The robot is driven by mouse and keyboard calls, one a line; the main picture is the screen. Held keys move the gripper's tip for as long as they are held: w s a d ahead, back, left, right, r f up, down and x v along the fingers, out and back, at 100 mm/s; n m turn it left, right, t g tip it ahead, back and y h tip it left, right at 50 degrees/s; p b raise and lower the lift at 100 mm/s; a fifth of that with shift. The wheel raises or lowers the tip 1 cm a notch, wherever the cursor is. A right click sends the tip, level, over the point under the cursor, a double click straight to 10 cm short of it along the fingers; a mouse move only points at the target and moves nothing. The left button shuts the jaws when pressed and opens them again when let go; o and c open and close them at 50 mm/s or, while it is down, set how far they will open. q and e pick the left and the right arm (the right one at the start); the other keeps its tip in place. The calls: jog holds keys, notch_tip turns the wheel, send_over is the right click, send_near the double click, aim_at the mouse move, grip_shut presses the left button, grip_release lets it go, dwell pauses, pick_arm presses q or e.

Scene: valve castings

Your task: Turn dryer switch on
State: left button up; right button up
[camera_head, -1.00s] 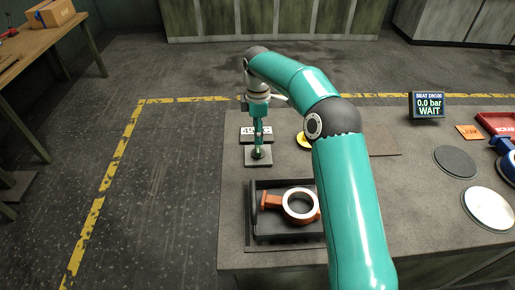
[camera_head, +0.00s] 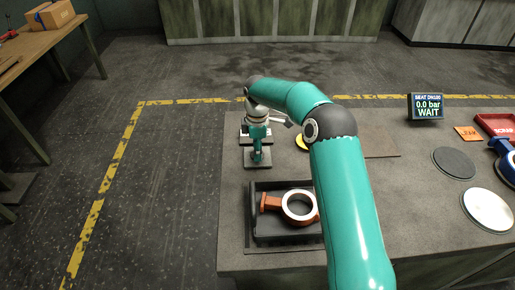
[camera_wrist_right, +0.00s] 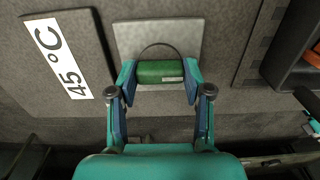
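A grey square plate (camera_head: 248,160) lies on the table at the back left and carries the switch. In the right wrist view the switch is a green bar-shaped knob (camera_wrist_right: 160,71) with a small white label and a dark arc behind it. A sign reading 45 °C (camera_wrist_right: 58,55) lies beside the plate. My right gripper (camera_head: 257,158) is low over the plate. In the wrist view its fingers (camera_wrist_right: 160,79) are at the two ends of the green knob and appear to touch it. The gripper hides most of the switch in the head view. My left gripper is not in view.
A black tray (camera_head: 250,225) holds an orange valve casting (camera_head: 270,202) in front of the plate. A screen (camera_head: 427,106) reads 0.0 bar WAIT. A yellow disc (camera_head: 301,143) is partly behind my arm. Round pads and a red bin (camera_head: 497,122) are at right.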

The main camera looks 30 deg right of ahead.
jog(key=c, duration=0.5)
jog(key=shift+m, duration=0.5)
jog(key=m, duration=0.2)
jog(key=shift+m, duration=0.4)
jog(key=m, duration=0.3)
jog(key=shift+m, duration=0.3)
jog(key=m, duration=1)
jog(key=shift+m, duration=0.3)
jog(key=shift+r, duration=0.1)
